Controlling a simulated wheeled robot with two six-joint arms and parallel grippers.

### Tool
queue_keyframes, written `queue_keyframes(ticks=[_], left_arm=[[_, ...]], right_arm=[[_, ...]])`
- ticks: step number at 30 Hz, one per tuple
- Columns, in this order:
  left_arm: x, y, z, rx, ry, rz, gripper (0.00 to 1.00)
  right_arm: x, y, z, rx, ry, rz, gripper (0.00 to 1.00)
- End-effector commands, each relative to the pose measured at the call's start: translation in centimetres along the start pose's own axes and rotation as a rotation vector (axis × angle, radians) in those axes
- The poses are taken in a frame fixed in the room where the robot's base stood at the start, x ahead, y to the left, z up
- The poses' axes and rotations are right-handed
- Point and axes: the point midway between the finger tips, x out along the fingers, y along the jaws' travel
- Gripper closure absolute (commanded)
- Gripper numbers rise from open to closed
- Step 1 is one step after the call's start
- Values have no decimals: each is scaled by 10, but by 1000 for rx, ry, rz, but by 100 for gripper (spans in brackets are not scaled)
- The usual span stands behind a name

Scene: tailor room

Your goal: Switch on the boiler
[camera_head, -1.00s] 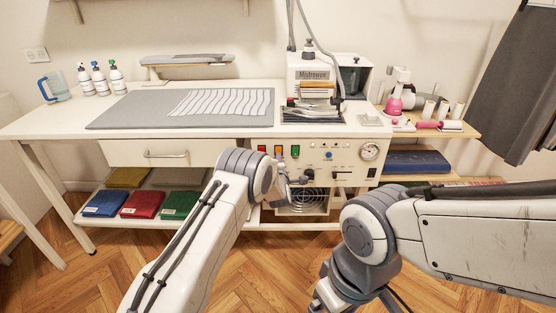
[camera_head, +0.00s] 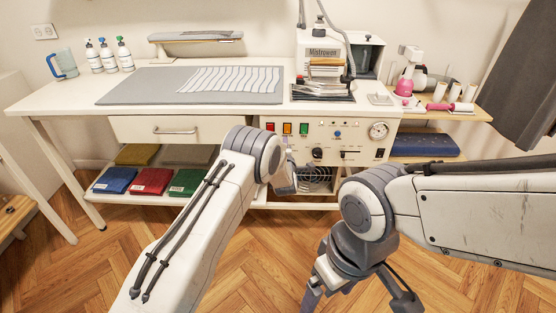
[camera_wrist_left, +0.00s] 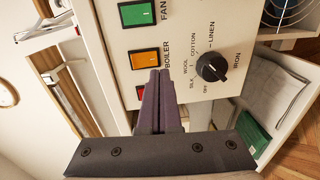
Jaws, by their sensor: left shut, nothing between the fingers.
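The orange boiler switch (camera_wrist_left: 143,59), with the label BOILER beside it, sits between a green FAN switch (camera_wrist_left: 136,13) and a red switch (camera_wrist_left: 140,92) in the left wrist view. In the head view the orange switch (camera_head: 287,128) is in the row at the left of the white control panel (camera_head: 352,142). My left gripper (camera_wrist_left: 156,73) is shut and empty. Its tips appear just beside the orange switch and partly cover the red one; I cannot tell whether they touch the panel. My right gripper (camera_head: 357,297) hangs low over the floor with its fingers spread, holding nothing.
A black iron dial (camera_wrist_left: 211,67) sits beside the switches. The panel also has a gauge (camera_head: 378,130). Above it is the white table (camera_head: 60,98) with a steam unit. Folded cloths lie on the low shelf. The wooden floor (camera_head: 240,260) in front is open.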

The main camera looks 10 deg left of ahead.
Motion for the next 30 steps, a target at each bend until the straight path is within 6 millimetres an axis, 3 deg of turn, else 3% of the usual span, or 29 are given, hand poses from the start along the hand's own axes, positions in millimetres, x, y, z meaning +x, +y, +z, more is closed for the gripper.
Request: queue_keyframes(ticks=[3,9,15,30], left_arm=[[-25,-5,7,3,-8,-3,100],[-64,-14,-7,0,7,-2,100],[-92,-20,-6,0,7,-1,100],[-100,-21,-4,-1,4,1,100]], right_arm=[[0,0,0,0,0,0,12],[1,0,0,0,0,0,12],[1,0,0,0,0,0,12],[2,0,0,0,0,0,12]])
